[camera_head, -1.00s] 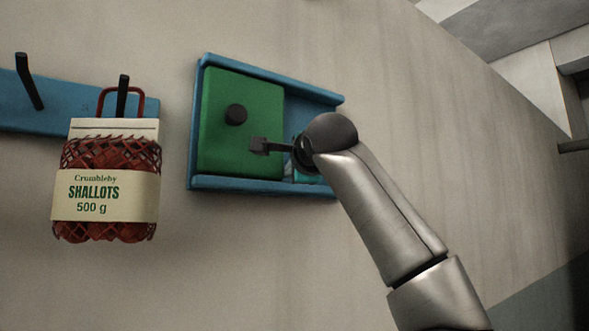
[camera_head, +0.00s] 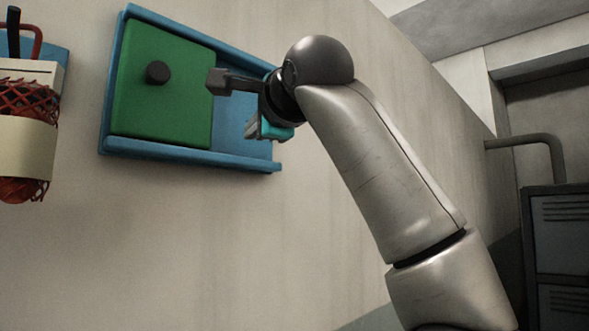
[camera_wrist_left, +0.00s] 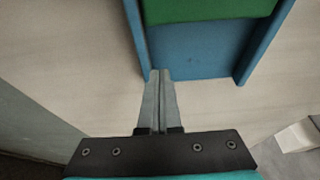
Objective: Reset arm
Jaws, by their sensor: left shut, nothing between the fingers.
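My left arm (camera_head: 385,170) reaches up to a wall-mounted blue frame (camera_head: 190,158) with a green panel (camera_head: 165,105) on its left part. My left gripper (camera_head: 251,132) shows as teal and pale grey parts, partly hidden by the wrist, in front of the frame's right end. In the left wrist view, its two grey fingers (camera_wrist_left: 160,76) are together and empty. They point toward the open end of the blue frame (camera_wrist_left: 195,52), with the green panel (camera_wrist_left: 205,8) beyond. I cannot tell whether they touch the frame. My right gripper is not in view.
A red net sack with a pale label (camera_head: 25,145) hangs from a dark hook (camera_head: 13,30) on the wall at left. A grey locker (camera_head: 560,235) and a bent pipe (camera_head: 530,140) are at right. The wall below the frame is bare.

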